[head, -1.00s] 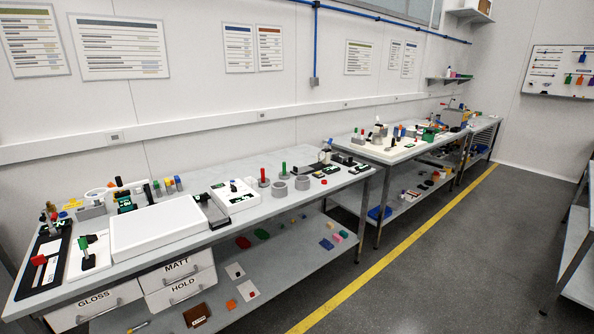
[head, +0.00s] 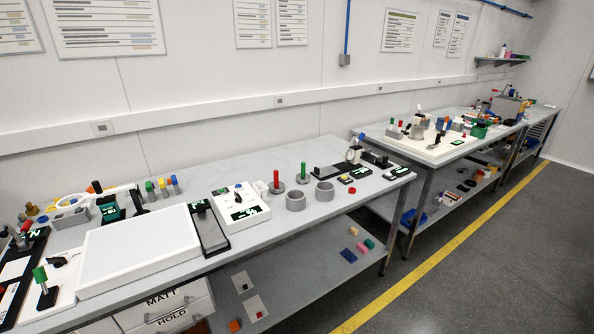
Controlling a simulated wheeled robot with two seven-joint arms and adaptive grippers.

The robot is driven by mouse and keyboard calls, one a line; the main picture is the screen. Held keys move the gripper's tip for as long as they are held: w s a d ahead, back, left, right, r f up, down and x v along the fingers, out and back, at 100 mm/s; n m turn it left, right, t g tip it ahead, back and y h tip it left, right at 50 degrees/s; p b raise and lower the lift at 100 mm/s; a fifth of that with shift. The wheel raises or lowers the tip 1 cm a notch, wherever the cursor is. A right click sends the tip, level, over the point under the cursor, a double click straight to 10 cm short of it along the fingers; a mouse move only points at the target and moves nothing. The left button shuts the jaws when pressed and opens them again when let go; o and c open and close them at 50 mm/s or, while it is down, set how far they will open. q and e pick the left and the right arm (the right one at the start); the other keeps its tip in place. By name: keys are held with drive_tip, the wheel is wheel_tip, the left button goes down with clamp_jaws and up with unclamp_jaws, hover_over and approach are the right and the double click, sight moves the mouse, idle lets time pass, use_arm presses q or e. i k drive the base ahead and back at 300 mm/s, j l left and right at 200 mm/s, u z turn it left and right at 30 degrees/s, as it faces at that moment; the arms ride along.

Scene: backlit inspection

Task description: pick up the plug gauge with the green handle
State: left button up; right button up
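The plug gauge with the green handle (head: 303,172) stands upright on the near bench, toward its back edge and right of the middle. Its green handle points up from a grey base. A similar gauge with a red handle (head: 277,182) stands just to its left. Neither of my grippers is in view, and nothing touches the green-handled gauge.
Two grey rings (head: 295,201) sit in front of the gauges. A black stand with a round dial (head: 340,168) is to the right. The bench front (head: 330,212) is clear.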

sight(303, 177)
drive_tip(key=i+l+u, duration=0.2)
drive_tip(key=i, duration=0.3)
drive_tip(key=i+l+u, duration=0.1)
drive_tip(key=i+u, duration=0.15)
drive_tip(key=i, duration=0.3)
